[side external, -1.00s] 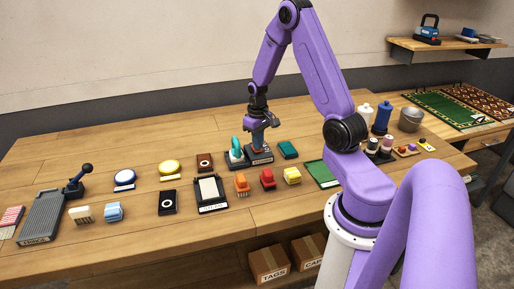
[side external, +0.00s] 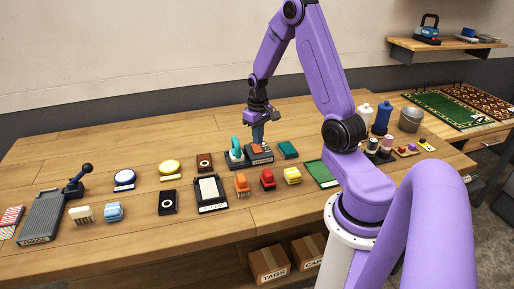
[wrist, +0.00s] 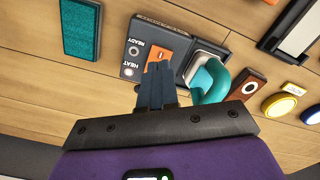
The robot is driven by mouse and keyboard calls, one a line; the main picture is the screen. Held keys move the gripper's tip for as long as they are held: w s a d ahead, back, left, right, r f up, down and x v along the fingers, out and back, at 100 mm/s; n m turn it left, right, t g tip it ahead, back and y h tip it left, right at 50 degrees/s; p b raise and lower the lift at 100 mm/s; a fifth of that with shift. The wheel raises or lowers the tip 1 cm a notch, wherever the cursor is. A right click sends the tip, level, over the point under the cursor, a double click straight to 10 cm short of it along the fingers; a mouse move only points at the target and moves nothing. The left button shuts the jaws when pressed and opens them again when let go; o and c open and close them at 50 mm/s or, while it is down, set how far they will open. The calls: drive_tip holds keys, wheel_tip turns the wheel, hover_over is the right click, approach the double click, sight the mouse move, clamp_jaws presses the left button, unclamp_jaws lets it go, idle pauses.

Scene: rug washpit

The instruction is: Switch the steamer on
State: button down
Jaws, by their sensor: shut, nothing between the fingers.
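The steamer (side external: 236,153), with a teal handle, stands on a dark base near the back of the bench. Its handle (wrist: 213,82) also shows in the wrist view. Right of it in the side view is a dark switch box (side external: 262,158) with an orange rocker (wrist: 157,52). The wrist view shows the words HEAT and READY on the box (wrist: 143,32), each beside a small round spot. My gripper (side external: 257,141) is shut and empty, pointing down at the orange rocker. Its fingertips (wrist: 157,66) overlap part of the rocker; whether they touch it I cannot tell.
A teal block (side external: 287,149) lies right of the switch box. Orange (side external: 242,185), red (side external: 267,179) and yellow (side external: 292,175) brushes stand in front. A dark-framed white pad (side external: 210,192) and round yellow button (side external: 169,168) are further left. Bare wood lies behind the box.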

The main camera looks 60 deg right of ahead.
sight(257, 151)
drive_tip(key=shift+r, duration=2.1)
drive_tip(key=s+a+r+n, duration=0.2)
drive_tip(key=a+r+n, duration=0.15)
drive_tip(key=a, duration=0.65)
drive_tip(key=s+a+r+n, duration=0.2)
drive_tip(key=s+a+n, duration=0.15)
drive_tip(key=a, duration=0.75)
drive_tip(key=s+a+r+n, duration=0.1)
drive_tip(key=s+a+n, duration=0.3)
drive_tip(key=s, duration=0.4)
drive_tip(key=s+a+r+n, duration=0.2)
drive_tip(key=s+a+n, duration=0.1)
drive_tip(key=s, duration=0.5)
drive_tip(key=shift+s+a+n, duration=0.25)
drive_tip(key=shift+a+n, duration=0.1)
drive_tip(key=shift+n, duration=0.45)
